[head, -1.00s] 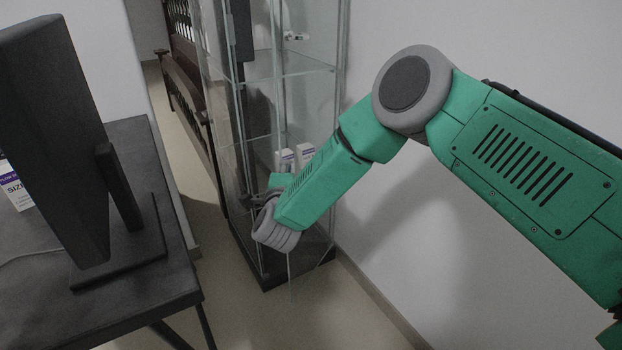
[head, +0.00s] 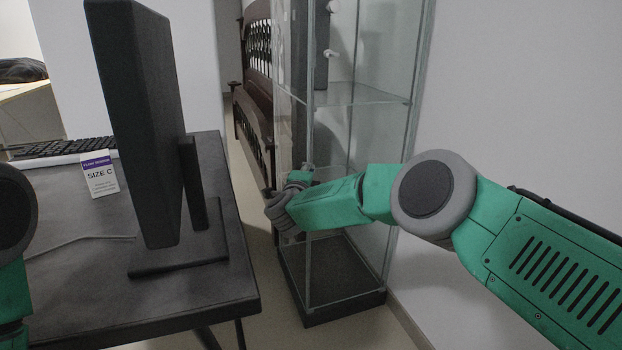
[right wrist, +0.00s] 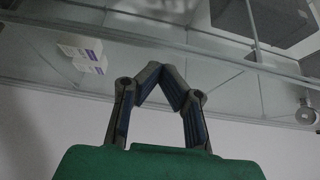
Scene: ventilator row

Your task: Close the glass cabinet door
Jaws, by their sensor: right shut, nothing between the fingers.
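The glass cabinet (head: 346,306) stands at centre right in the head view, on a dark base. Its clear panes overlap, so I cannot tell which pane is the door or how far it stands open. My right arm reaches in from the right, across the cabinet's front. My right gripper (head: 299,176) is at the cabinet's left part, partly hidden behind the wrist. In the right wrist view the right gripper (right wrist: 163,72) is shut and empty, its fingertips together, with glass panes and metal edges beyond it. Contact with the glass is unclear. Only part of my left arm shows, without its gripper.
A wooden bench (head: 254,120) stands behind. White boxes (right wrist: 82,57) show through glass. A wall bounds the right.

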